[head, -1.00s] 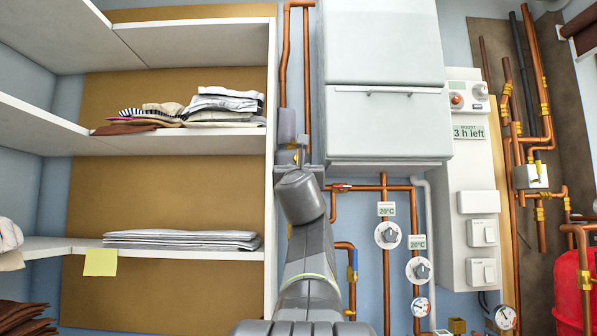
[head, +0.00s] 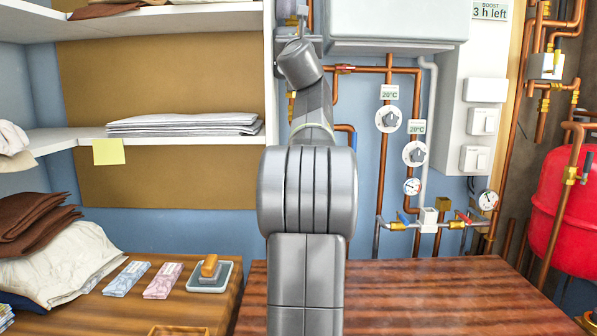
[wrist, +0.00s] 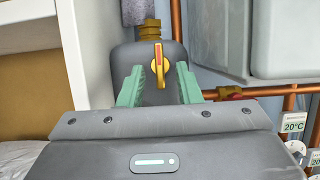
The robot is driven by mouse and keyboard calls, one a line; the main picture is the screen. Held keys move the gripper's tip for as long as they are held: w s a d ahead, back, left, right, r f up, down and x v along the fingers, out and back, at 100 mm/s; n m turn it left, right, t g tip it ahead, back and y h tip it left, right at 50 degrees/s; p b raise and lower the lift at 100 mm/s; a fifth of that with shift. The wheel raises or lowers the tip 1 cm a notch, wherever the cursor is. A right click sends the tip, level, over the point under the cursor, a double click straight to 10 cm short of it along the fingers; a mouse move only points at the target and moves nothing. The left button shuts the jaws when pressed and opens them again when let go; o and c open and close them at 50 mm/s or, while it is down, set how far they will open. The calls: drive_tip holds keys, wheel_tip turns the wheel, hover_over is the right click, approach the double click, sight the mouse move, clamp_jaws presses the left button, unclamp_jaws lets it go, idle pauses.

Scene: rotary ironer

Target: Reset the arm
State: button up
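My gripper (wrist: 160,70) shows in the wrist view with its two green fingers apart and nothing held between them. I cannot tell how far the lever is from the fingertips. In the head view my arm stands raised in the middle, in front of the wall beside the shelf's right edge. My gripper is mostly hidden there behind my wrist.
White shelves (head: 75,140) with folded linen (head: 185,124) stand left of the arm. Copper pipes, dials (head: 388,119) and a white cabinet (head: 395,22) are close on the right. Below are a bare wooden top (head: 440,290) and a left counter with cloths (head: 65,262). A red tank (head: 562,215) stands far right.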

drive_tip(key=shift+p+x, duration=0.45)
drive_tip(key=shift+x, duration=0.55)
drive_tip(key=b+v, duration=0.9)
drive_tip(key=v, duration=0.5)
drive_tip(key=w+r+m+p, duration=0.2)
drive_tip(key=w+r+p, duration=0.3)
drive_tip(key=w+p, duration=0.5)
drive_tip(key=w, duration=0.3)
drive_tip(key=shift+r+h, duration=0.2)
drive_tip(key=shift+h, duration=0.2)
